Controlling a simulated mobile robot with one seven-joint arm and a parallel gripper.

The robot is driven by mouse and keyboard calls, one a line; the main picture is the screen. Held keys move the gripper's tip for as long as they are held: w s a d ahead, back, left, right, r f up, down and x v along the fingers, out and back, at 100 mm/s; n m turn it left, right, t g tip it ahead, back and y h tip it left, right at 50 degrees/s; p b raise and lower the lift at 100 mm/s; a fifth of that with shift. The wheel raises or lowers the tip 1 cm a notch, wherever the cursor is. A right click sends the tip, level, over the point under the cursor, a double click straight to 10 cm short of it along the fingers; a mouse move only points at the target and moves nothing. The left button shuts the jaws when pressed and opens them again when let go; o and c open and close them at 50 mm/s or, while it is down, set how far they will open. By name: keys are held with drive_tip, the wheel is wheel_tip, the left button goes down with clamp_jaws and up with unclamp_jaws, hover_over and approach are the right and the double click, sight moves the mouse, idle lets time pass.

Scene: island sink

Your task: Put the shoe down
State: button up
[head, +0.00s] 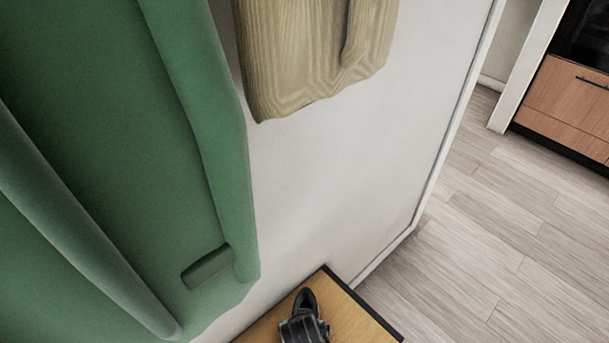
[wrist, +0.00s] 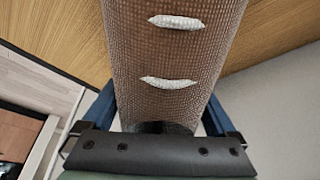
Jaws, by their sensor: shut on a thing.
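The shoe (wrist: 175,65) fills the upper middle of the wrist view. Its visible face is brown and woven, with two short white stitches. My gripper (wrist: 158,112) is shut on it, with a blue finger at each side. The shoe's lower end goes out of sight behind the dark riveted bar of my gripper. In the head view, a small dark shape (head: 306,300) at the bottom edge, over the wooden top, looks like the shoe with my gripper at it. I cannot tell whether the shoe touches the wood.
The wooden top (head: 358,318) has bare room right of the dark shape. A green garment (head: 100,150) hangs at the left and a beige one (head: 300,55) above, against a white wall (head: 350,165). Open plank floor (head: 480,240) and a wood-fronted cabinet (head: 565,105) lie at the right.

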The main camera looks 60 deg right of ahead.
drive_tip(key=shift+f, duration=0.5)
drive_tip(key=shift+f, duration=0.2)
drive_tip(key=o, duration=1.3)
drive_tip(key=p+v, duration=0.4)
drive_tip(key=v, duration=0.8)
drive_tip(key=shift+s+r+p, duration=0.1)
drive_tip(key=shift+r+p, duration=0.1)
drive_tip(key=shift+p, duration=0.2)
